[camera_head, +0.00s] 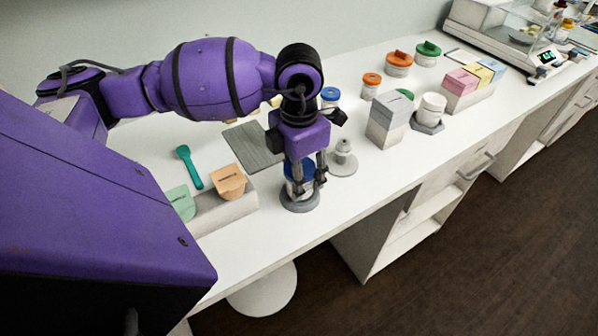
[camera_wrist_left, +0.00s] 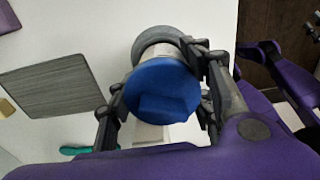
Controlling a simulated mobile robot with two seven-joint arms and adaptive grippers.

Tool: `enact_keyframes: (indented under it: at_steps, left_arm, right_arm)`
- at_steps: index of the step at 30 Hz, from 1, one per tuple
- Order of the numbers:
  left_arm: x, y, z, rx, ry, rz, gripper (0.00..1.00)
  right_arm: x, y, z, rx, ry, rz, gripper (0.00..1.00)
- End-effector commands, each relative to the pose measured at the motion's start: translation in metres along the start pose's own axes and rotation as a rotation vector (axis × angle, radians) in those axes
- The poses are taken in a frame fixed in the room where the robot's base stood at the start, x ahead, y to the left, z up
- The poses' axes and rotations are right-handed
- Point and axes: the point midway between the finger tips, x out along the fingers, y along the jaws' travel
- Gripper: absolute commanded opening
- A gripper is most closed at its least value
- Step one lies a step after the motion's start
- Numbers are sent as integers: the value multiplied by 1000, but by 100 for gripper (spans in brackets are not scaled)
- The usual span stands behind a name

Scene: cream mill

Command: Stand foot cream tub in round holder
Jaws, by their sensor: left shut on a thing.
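A white tub with a blue lid, which I take to be the foot cream tub (camera_head: 297,188), stands upright between the fingers of my left gripper (camera_head: 306,182). The gripper points down and is shut on the tub's sides. The blue lid (camera_wrist_left: 162,92) fills the middle of the left wrist view, with a finger on each side. The grey round holder (camera_head: 300,206) is directly under the tub, and its rim shows past the lid in the left wrist view (camera_wrist_left: 157,36). I cannot tell whether the tub's base rests fully inside it.
A grey stepped fitting (camera_head: 342,161) stands close right of the holder. A grey mat (camera_head: 252,145) lies behind, and a tray (camera_head: 226,211) with green and orange items is left. Another blue-lidded jar (camera_head: 330,95) stands farther back. The counter's front edge is near.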

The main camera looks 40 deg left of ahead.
Motion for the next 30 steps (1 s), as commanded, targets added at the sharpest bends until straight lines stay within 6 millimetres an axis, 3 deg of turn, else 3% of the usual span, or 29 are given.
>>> enact_keyframes:
  at_steps: [30]
  left_arm:
    - [1, 0, 0, 0, 0, 0, 13]
  right_arm:
    - [0, 1, 6, -7, -11, -1, 69]
